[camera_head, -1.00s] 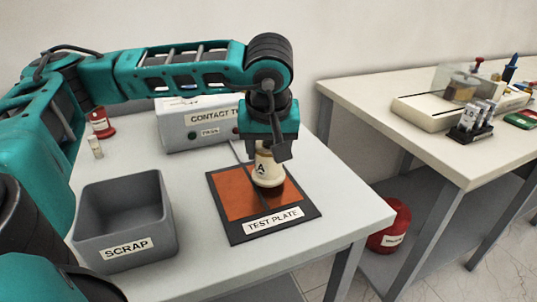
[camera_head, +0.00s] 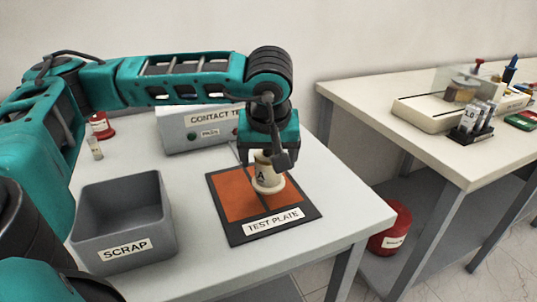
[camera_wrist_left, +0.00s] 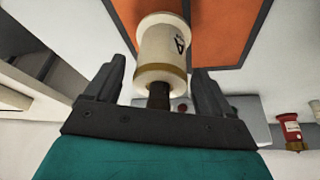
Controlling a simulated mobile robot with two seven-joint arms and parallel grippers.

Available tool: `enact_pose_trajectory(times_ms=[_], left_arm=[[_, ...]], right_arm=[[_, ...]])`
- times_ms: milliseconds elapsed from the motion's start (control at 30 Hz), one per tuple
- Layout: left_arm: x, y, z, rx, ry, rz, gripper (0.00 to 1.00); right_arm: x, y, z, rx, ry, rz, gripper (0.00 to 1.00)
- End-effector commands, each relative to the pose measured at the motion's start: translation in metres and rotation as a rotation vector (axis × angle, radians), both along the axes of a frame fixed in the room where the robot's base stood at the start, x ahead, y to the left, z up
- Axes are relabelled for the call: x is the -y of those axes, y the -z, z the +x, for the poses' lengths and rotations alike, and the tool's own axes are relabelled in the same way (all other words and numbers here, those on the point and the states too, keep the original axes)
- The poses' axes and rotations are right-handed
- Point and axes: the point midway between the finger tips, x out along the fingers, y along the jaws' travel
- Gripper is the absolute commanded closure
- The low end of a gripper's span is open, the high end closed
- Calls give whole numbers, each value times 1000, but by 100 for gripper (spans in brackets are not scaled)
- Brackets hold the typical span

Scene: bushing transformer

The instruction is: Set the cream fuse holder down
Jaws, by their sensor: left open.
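The cream fuse holder (camera_head: 267,180), marked "A", stands upright on the orange test plate (camera_head: 237,204) in the head view. My left gripper (camera_head: 267,160) is directly above it, open, with its fingers on either side of the upper part. In the left wrist view the cream fuse holder (camera_wrist_left: 162,45) shows between the two spread fingers of my left gripper (camera_wrist_left: 158,78), with a gap on each side. Its dark stem points toward the gripper's palm. My right gripper is not in view.
A grey scrap bin (camera_head: 122,222) stands left of the plate. The contact tester box (camera_head: 198,128) is behind. A red fuse holder (camera_head: 101,126) and a small pale one (camera_head: 95,148) stand at the back left. A second bench (camera_head: 440,150) is at the right.

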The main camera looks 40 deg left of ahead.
Motion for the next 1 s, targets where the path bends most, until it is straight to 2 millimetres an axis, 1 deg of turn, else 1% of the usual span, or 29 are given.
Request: enact_pose_trajectory(times_ms=[67,167,400,500,600,700,800,1000], left_arm=[[0,-5,0,1,0,0,17],[4,-17,-3,5,2,-2,17],[17,-66,-18,5,4,-1,17],[23,-84,-24,4,5,-1,17],[26,-98,-29,3,3,0,17],[29,-108,-33,1,4,0,17],[30,-113,-34,1,3,0,17],[30,-114,-35,0,1,0,17]], right_arm=[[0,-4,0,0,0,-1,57],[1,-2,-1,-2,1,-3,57],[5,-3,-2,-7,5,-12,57],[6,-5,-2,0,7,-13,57],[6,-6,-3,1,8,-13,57],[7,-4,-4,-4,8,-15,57],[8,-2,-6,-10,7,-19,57],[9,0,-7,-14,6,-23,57]])
